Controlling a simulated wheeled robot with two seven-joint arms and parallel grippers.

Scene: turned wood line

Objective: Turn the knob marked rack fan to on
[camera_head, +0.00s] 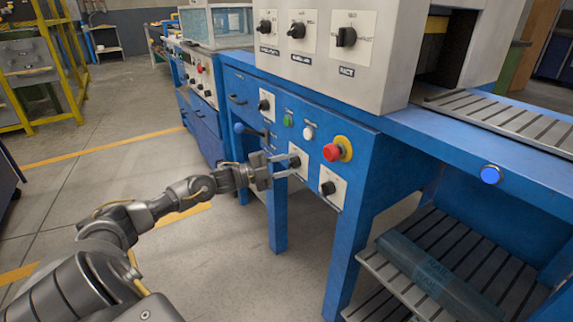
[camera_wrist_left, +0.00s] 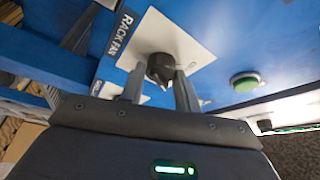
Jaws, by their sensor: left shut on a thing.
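The rack fan knob (camera_wrist_left: 160,67) is a dark knob on a white plate (camera_wrist_left: 190,45), with the label RACK FAN beside it in the left wrist view. In the head view the same knob (camera_head: 295,160) sits on the blue front panel, left of the red button. My left gripper (camera_head: 291,165) reaches it from the left. In the left wrist view its two fingers (camera_wrist_left: 158,78) are on either side of the knob, shut on it. The knob is partly hidden by the fingers, and its pointer setting cannot be read. My right gripper is not in view.
A red button on yellow (camera_head: 337,149) is right of the knob, with another dark knob (camera_head: 328,188) below it. Green (camera_head: 288,120) and white (camera_head: 308,133) buttons sit above.

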